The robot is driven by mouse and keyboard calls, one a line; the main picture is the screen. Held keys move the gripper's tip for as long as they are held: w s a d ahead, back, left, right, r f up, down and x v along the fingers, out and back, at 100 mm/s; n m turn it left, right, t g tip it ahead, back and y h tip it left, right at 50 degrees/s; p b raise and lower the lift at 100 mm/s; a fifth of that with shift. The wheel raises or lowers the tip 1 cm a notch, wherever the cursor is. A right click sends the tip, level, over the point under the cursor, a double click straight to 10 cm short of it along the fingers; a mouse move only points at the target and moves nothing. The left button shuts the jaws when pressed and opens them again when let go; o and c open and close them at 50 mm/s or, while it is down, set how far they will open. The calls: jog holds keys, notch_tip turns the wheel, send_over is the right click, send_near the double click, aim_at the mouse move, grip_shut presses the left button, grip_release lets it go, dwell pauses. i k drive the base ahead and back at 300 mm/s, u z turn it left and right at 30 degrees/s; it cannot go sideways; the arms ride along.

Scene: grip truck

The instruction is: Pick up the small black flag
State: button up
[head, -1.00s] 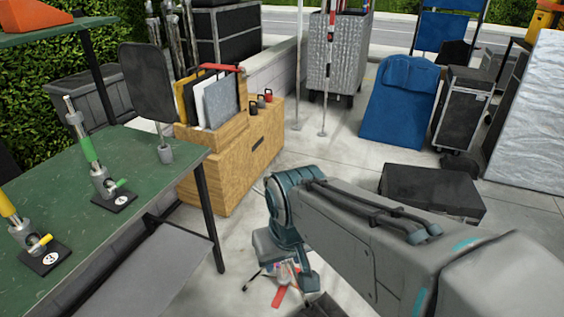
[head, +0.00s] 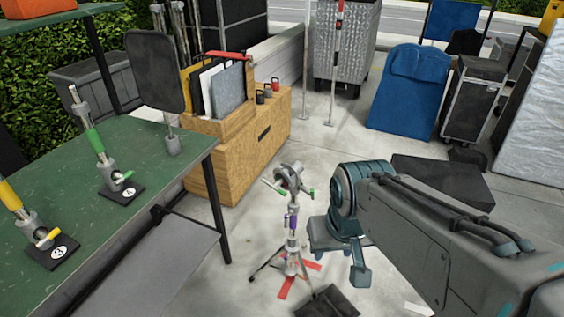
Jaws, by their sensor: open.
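A dark, rounded rectangular panel (head: 155,72) stands upright on a short rod in a grey socket at the green table's far right corner. It looks like a small black flag. Another black panel (head: 196,92) stands among yellow, white and grey ones in a wooden crate behind the table; I cannot tell from the picture which one is the named flag. My gripper (head: 338,250) hangs low on the right of the stand, well apart from both panels. Its jaws are open, one finger shows clearly, and nothing is seen between them.
The green table (head: 120,228) fills the left and holds clamp stands (head: 114,178). A metal tripod stand (head: 292,225) rises close left of my gripper. A wooden cabinet (head: 240,150), blue padded panel (head: 408,92) and black case (head: 440,182) stand behind.

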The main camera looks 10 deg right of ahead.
aim_at(152, 56)
jog(key=u, duration=0.05)
jog(key=k, duration=0.5)
jog(key=u, duration=0.65)
jog(key=i, duration=1.6)
jog(key=u, duration=0.05)
